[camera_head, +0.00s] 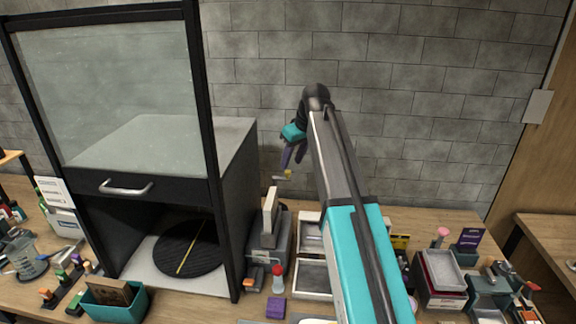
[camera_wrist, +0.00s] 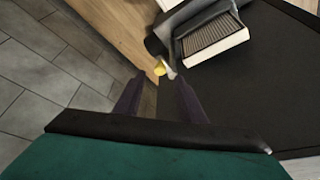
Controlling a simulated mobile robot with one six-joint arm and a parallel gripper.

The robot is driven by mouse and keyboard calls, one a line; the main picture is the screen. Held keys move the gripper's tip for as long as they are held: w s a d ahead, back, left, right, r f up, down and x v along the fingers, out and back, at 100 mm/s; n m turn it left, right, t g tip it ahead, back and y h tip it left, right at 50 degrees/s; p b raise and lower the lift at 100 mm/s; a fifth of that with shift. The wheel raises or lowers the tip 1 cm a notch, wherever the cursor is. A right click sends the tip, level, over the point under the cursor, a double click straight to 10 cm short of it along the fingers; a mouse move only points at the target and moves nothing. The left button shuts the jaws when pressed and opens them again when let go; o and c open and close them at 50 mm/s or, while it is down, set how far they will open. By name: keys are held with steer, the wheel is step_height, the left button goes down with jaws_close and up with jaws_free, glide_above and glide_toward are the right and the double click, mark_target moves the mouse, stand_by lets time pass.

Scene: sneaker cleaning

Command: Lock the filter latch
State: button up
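The filter unit is a dark grey housing (camera_head: 270,246) with a white-framed filter (camera_head: 270,212) standing up from it, right of the black cabinet. The wrist view shows the white-framed pleated filter (camera_wrist: 215,38) beside the rounded grey housing (camera_wrist: 154,45). A small yellow-tipped lever (camera_wrist: 160,68), which looks like the latch, sticks out by the housing; its yellow part also shows in the head view (camera_head: 283,177). My gripper (camera_wrist: 156,88) points at it with its purple fingers apart. The yellow tip lies between and just beyond the fingertips. I cannot tell whether they touch it.
The black cabinet (camera_head: 235,195) with a raised glass front stands close to the left of my gripper. The grey block wall (camera_head: 410,90) is behind. Grey trays (camera_head: 314,275) lie on the wooden bench under my arm, and a red-capped bottle (camera_head: 278,280) stands in front of the housing.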

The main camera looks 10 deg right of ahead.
mark_target(288, 171)
steer(key=shift+p+x, duration=0.65)
steer(key=shift+x, duration=1.55)
jaws_close()
